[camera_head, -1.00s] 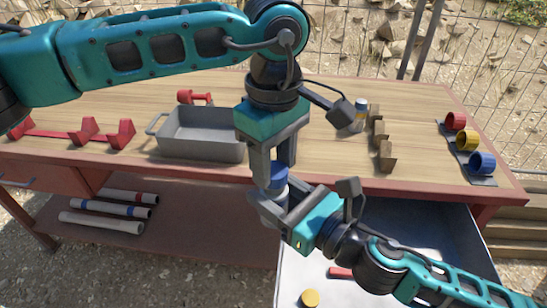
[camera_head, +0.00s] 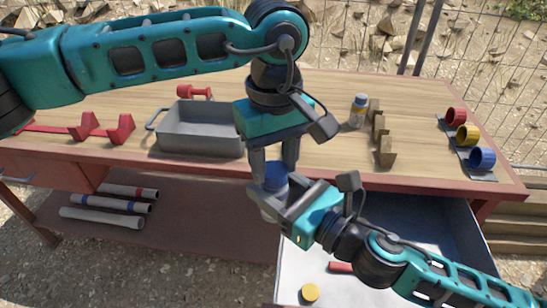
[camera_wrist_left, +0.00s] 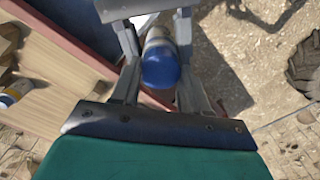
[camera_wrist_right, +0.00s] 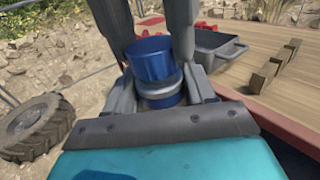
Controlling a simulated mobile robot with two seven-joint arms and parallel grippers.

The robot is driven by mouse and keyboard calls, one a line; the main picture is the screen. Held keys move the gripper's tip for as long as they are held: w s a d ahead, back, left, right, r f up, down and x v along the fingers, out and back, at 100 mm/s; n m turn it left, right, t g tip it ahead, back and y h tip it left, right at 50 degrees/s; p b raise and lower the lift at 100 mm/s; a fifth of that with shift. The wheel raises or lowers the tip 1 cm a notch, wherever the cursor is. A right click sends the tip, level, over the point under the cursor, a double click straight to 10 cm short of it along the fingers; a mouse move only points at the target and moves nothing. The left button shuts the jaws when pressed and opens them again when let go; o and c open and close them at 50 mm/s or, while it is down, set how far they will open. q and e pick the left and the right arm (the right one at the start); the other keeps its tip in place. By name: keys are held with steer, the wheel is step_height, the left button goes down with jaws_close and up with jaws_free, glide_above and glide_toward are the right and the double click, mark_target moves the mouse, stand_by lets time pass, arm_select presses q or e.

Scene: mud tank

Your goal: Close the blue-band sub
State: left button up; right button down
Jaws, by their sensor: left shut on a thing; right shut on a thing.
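The sub is a short grey cylinder (camera_head: 268,207) held upright off the table's front edge. A blue cap (camera_head: 277,177) is at its top. In the right wrist view the blue cap (camera_wrist_right: 150,60) meets a grey collar, with a blue band (camera_wrist_right: 160,101) below. I cannot tell whether the cap is fully seated. My left gripper (camera_head: 274,168) points down and is shut on the cap; the left wrist view shows the cap (camera_wrist_left: 159,68) between its fingers. My right gripper (camera_head: 274,203) comes from the lower right and is shut on the grey body.
An open drawer (camera_head: 375,285) lies below my right arm, with a yellow cap (camera_head: 310,293) inside. A grey tray (camera_head: 200,140), a bottle (camera_head: 358,110), wooden blocks (camera_head: 385,150) and a holder with a blue cup (camera_head: 482,158) stand on the table. Banded pipes (camera_head: 100,219) lie below.

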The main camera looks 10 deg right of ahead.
arm_select(q)
steer(key=m, duration=0.3)
steer(key=shift+m, duration=0.4)
steer(key=m, duration=0.5)
steer(key=shift+m, duration=0.3)
steer(key=m, duration=0.5)
steer(key=shift+d, duration=0.1)
steer(key=m, duration=0.4)
steer(key=o, duration=1)
steer(key=shift+r, duration=0.1)
steer(key=shift+r, duration=2.1)
